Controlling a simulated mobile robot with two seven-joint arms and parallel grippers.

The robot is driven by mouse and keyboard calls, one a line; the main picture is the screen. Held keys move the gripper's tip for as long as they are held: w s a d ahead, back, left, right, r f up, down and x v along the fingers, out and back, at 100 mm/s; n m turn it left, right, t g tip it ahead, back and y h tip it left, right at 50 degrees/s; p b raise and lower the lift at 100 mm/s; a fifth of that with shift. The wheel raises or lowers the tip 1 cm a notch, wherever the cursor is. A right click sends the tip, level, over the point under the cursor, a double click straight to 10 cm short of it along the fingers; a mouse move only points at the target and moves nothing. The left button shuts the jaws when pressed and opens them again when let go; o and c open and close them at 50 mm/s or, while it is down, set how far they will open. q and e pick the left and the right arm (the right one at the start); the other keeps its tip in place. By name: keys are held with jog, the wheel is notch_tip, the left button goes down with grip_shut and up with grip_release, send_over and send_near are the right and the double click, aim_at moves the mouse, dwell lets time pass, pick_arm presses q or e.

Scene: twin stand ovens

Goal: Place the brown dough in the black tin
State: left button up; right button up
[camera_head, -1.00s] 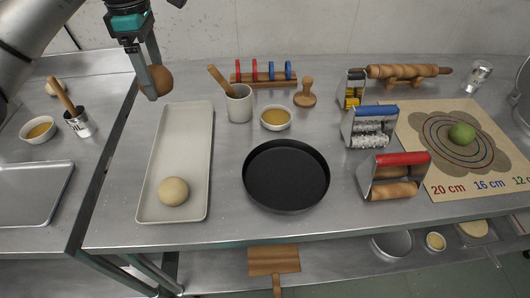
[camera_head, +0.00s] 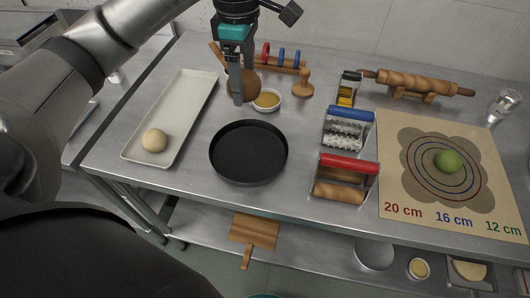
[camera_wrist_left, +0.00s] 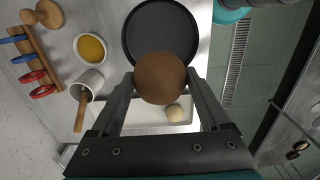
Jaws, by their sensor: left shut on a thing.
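The brown dough (camera_head: 246,84) is a round ball held between the fingers of my left gripper (camera_head: 241,92). In the left wrist view the brown dough (camera_wrist_left: 160,78) sits between both fingertips of the left gripper (camera_wrist_left: 160,82). The black tin (camera_head: 247,155) is a round, empty pan on the steel table. In the head view the gripper and dough are above the table, behind the tin. In the left wrist view the black tin (camera_wrist_left: 160,22) shows just beyond the dough, partly covered by it. My right gripper is in neither view.
A pale tray (camera_head: 187,105) with a cream dough ball (camera_head: 154,140) lies left of the tin. A small bowl of yellow liquid (camera_head: 267,99) and a wooden stamp (camera_head: 303,86) stand behind. Roller tools (camera_head: 345,178) and a mat with green dough (camera_head: 448,161) are at right.

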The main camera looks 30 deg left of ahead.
pick_arm(q)
notch_tip(320, 180, down, 8)
jog(key=r+b, duration=0.1)
send_over(249, 154)
notch_tip(249, 154, down, 8)
jog(key=shift+r+b, duration=0.15)
jog(key=shift+b, duration=0.15)
jog(key=shift+f, duration=2.6)
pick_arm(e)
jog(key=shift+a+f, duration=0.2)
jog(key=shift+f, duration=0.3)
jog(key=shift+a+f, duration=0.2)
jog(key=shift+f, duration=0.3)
pick_arm(q)
jog(key=shift+f+b, duration=0.15)
jog(key=shift+b, duration=0.2)
jog(key=o, duration=0.8)
jog(key=shift+o, duration=0.2)
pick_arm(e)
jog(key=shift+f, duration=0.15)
